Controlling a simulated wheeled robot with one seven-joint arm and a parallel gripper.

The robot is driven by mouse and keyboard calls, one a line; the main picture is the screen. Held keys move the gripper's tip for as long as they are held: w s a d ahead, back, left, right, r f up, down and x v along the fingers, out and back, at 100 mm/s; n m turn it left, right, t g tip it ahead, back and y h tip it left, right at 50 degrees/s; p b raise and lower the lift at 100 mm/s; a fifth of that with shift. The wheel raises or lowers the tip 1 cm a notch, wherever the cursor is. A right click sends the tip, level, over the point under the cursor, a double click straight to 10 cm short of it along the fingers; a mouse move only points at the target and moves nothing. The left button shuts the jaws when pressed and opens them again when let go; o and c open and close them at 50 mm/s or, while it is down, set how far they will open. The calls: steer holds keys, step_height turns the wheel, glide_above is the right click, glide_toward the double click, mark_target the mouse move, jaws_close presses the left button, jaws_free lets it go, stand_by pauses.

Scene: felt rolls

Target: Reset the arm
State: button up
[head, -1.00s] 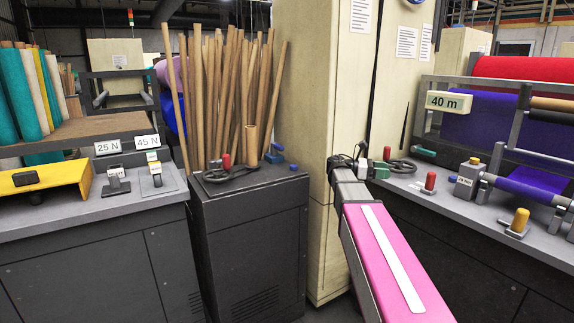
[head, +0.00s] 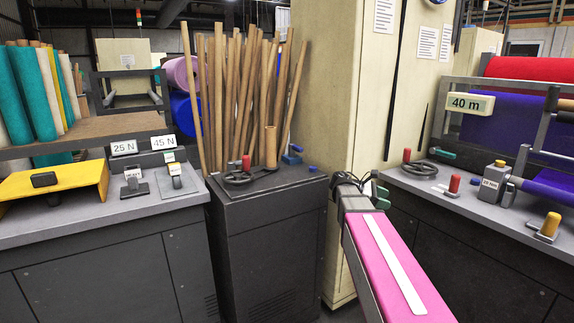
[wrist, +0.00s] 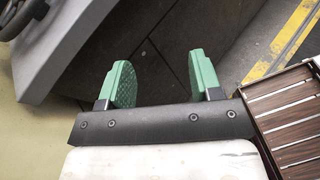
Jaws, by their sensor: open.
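My gripper (wrist: 160,82) is open in the wrist view. Its two green fingers are apart with only dark cabinet panels and floor behind the gap. In the head view my pink arm reaches up from the lower right, and the gripper (head: 368,190) is at its far end. There it is in front of the cream cabinet (head: 338,110), between the dark middle cabinet and the right bench. No object shows between the fingers.
The dark cabinet (head: 270,250) with a handwheel (head: 240,178) and cardboard tubes (head: 240,100) stands left of my gripper. The right bench (head: 430,185) carries another handwheel (head: 420,172) and a red-topped knob (head: 454,184). In the wrist view, slatted brown boxes (wrist: 290,115) and yellow floor stripes (wrist: 285,45) are at right.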

steer(key=s+a+f+m+y, duration=0.4)
steer(key=a+f, duration=0.1)
steer(key=f, duration=0.3)
steer(key=s+a+f+m+t+y, duration=0.1)
steer(key=s+a+f+m+y, duration=0.4)
steer(key=f, duration=0.4)
steer(key=s+a+f+m+t+y, duration=0.1)
steer(key=s+a+f+m+y, duration=0.3)
steer(key=a+f, duration=0.3)
steer(key=shift+s+f+m+y, duration=0.4)
steer(key=shift+s+f+y, duration=0.3)
steer(key=shift+f, duration=0.25)
